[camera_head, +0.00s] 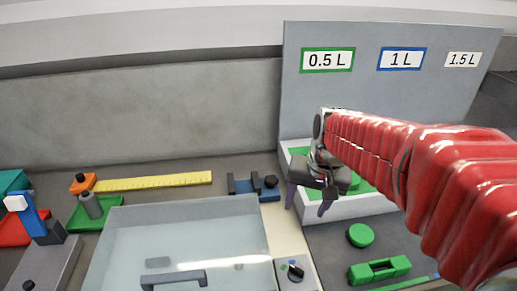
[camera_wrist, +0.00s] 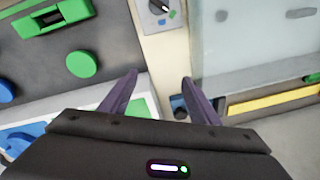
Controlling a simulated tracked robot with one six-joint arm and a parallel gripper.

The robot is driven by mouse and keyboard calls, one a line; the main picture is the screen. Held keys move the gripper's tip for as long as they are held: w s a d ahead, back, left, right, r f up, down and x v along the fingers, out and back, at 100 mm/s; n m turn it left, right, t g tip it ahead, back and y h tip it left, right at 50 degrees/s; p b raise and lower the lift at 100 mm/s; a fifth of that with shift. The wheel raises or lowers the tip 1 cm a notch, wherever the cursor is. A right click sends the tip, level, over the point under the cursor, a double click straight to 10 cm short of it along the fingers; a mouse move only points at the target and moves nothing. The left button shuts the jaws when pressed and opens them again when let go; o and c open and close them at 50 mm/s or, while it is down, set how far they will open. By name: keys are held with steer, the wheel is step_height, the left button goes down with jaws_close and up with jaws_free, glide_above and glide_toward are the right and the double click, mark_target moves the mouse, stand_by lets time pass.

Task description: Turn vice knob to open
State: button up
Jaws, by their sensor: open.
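The small vice (camera_head: 240,187) is blue with dark upright jaws and stands behind the clear-lidded box. Its dark round knob (camera_head: 271,182) is at its right end. My gripper (camera_head: 308,203) is open and empty, with purple fingers pointing down, to the right of the knob and apart from it in the head view. In the wrist view, the vice (camera_wrist: 179,103) shows only partly, beside and behind the right finger of my gripper (camera_wrist: 160,77). The gap between the fingers lies over a pale strip. How far the vice's jaws are apart is hard to tell.
A white tray (camera_head: 345,208) with green pieces lies under my gripper. The clear-lidded box (camera_head: 185,240) with a handle fills the front middle. A dial panel (camera_head: 288,279) sits at its right. A yellow ruler (camera_head: 155,182) lies left of the vice. A grey labelled board (camera_head: 385,95) stands behind.

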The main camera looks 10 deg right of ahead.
mark_target(272, 179)
steer(key=w+d+f+m, duration=0.1)
steer(key=w+m, duration=0.2)
steer(key=w, duration=0.2)
steer(key=w+d+f+m+y, duration=0.1)
steer(key=w+m, duration=0.3)
steer(key=w, duration=0.2)
steer(key=w+d+f+m+g+y, duration=0.1)
steer(key=w+m, duration=0.2)
steer(key=w, duration=0.3)
steer(key=shift+w+d+f+m, duration=0.1)
steer(key=shift+d+m, duration=0.15)
steer(key=shift+m, duration=0.05)
steer(key=w+m, duration=0.1)
steer(key=w, duration=0.1)
steer(key=w+r+m, duration=0.1)
steer(key=m, duration=0.1)
steer(key=shift+w+a+r+y, duration=0.1)
steer(key=shift+w+y, duration=0.3)
steer(key=shift+w+a+r+m+t+y, duration=0.1)
steer(key=shift+w+a+r+m+y, duration=0.1)
steer(key=shift+r+m, duration=0.55)
steer(key=shift+w+a+r+m+t+y, duration=0.15)
steer(key=shift+r+m, duration=0.2)
steer(key=shift+m, duration=0.7)
steer(key=shift+w+a+r+m+t+y, duration=0.1)
steer(key=shift+w+a+r+m, duration=0.1)
steer(key=shift+r+m, duration=0.55)
steer(key=shift+f, duration=0.3)
steer(key=x, duration=1.3)
steer(key=shift+f, duration=0.35)
